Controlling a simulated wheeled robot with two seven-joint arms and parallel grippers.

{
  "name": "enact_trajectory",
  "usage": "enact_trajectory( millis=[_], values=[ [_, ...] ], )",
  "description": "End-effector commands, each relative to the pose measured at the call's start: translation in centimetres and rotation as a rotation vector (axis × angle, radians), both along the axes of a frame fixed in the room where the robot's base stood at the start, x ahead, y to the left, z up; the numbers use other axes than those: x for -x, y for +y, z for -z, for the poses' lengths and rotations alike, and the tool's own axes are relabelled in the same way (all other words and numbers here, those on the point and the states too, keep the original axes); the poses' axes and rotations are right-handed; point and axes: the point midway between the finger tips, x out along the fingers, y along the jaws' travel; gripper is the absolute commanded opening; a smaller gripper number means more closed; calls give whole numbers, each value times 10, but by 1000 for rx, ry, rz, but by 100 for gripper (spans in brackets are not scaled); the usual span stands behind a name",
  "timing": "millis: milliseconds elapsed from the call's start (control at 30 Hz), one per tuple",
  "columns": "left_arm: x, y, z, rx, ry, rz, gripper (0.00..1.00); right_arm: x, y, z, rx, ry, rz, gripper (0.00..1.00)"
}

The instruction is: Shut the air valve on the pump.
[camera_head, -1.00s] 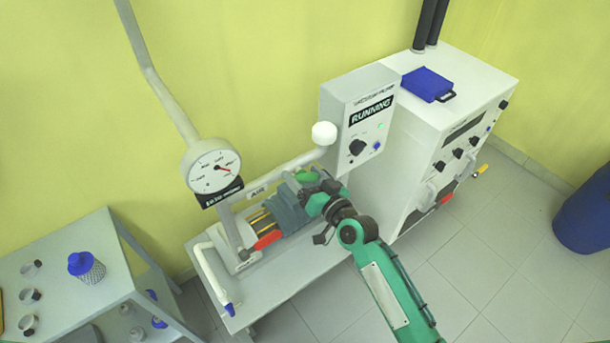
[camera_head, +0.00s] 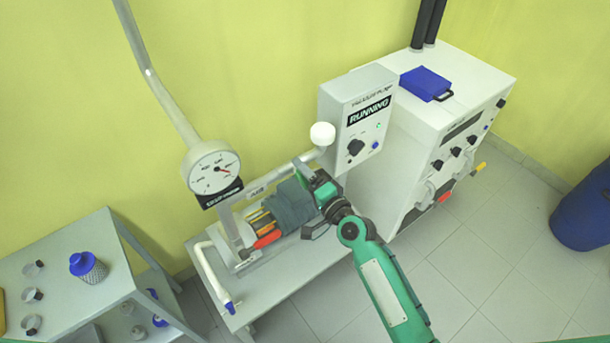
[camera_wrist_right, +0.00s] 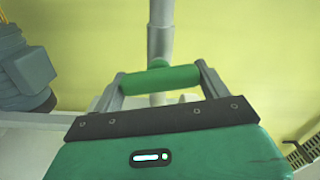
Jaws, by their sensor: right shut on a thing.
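The pump (camera_head: 292,205) is a grey motor body on a white bench against the wall. Its green valve handle (camera_wrist_right: 160,79) lies across the wrist view between the two fingers of my right gripper (camera_wrist_right: 158,82). The gripper is shut on this handle, in front of a grey vertical pipe. In the head view my right gripper (camera_head: 312,180) is at the right end of the pump, below the white pipe marked AIR (camera_head: 256,190). The gripper and arm partly hide the handle there. My left gripper is out of view.
A red handle (camera_head: 267,239) is at the pump's left end. A round gauge (camera_head: 211,168) stands above it. A control box (camera_head: 358,115) reading RUNNING with a green light is behind my gripper. A white cabinet (camera_head: 460,115) stands right; a small table (camera_head: 60,265) stands left.

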Motion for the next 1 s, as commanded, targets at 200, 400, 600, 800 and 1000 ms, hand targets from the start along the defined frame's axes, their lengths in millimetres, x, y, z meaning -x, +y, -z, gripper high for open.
enact_trajectory(
  millis=[200,400,600,800,1000],
  values=[
    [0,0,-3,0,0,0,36,0,-1,0,-109,79,1,54],
    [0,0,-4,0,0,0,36,-1,-1,1,-168,122,1,54],
    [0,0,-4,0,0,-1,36,-1,-1,1,-194,141,2,54],
    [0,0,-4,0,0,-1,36,-1,-1,1,-199,144,2,54],
    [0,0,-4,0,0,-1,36,-1,-1,1,-199,144,2,54]
  ],
)
